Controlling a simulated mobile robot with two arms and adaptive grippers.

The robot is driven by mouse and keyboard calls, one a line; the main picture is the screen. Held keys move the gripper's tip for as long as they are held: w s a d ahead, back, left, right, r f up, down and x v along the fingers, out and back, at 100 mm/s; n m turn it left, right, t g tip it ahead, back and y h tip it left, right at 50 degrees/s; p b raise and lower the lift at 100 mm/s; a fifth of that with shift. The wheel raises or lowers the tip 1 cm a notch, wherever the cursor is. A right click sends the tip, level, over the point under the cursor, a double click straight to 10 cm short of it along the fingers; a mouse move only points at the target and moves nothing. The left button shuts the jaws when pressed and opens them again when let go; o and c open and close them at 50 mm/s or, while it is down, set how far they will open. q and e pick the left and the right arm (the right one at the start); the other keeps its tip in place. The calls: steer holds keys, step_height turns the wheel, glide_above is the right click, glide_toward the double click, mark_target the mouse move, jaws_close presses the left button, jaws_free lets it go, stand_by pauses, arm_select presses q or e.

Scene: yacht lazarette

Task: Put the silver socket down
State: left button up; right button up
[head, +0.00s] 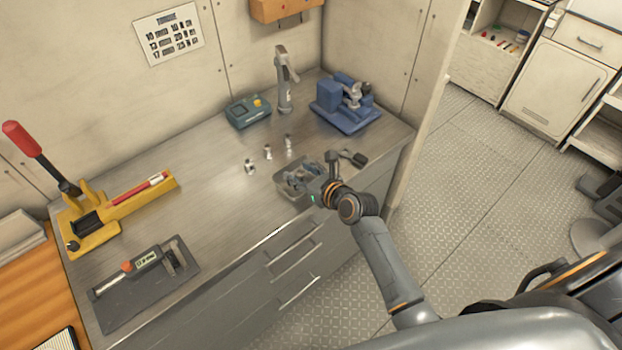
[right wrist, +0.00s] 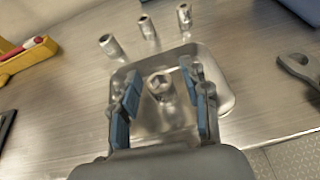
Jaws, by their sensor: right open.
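A silver socket (right wrist: 160,86) stands in a shallow metal tray (right wrist: 226,98), its open end facing up. My right gripper (right wrist: 161,100) is open above the tray, with its blue-padded fingers on either side of the socket and visible gaps between. In the head view my right gripper (head: 304,181) covers much of the tray (head: 281,190) at the bench's front edge, and I cannot make out the socket there. My left gripper is not in view.
Three other sockets (head: 268,152) stand on the steel bench behind the tray. A wrench-like tool (right wrist: 298,68) lies right of the tray. A blue vise-like device (head: 347,118) and a teal box (head: 248,111) stand at the back.

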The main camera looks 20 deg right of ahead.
steer(key=v, duration=1.2)
steer(key=shift+b, duration=0.35)
steer(key=shift+w+f, duration=0.1)
steer(key=shift+f, duration=0.05)
steer(key=s+f+n+g+h, duration=0.15)
steer(key=s+f+n, duration=0.4)
steer(key=f, duration=0.55)
steer(key=s+f+n+g, duration=0.35)
steer(key=f+n, duration=0.25)
steer(key=f, duration=0.5)
steer(key=s+f+n+g+h, duration=0.15)
steer(key=s+f+n, duration=0.35)
steer(key=f, duration=0.6)
steer(key=s+d+f+n+g, duration=0.1)
steer(key=s+f+n, duration=0.4)
steer(key=s, duration=0.3)
steer(key=s+d+f+n+g, duration=0.1)
steer(key=s+f+n+g, duration=0.1)
steer(key=s+f+n, duration=0.2)
steer(key=s+f+n+g+h, duration=0.1)
steer(key=s+f+n+g, duration=0.1)
steer(key=s+f+n, duration=0.3)
steer(key=s+n, duration=0.4)
steer(key=s, duration=0.5)
steer(key=shift+s+d+f, duration=0.25)
steer(key=shift+d+f, duration=0.05)
steer(key=shift+d, duration=0.1)
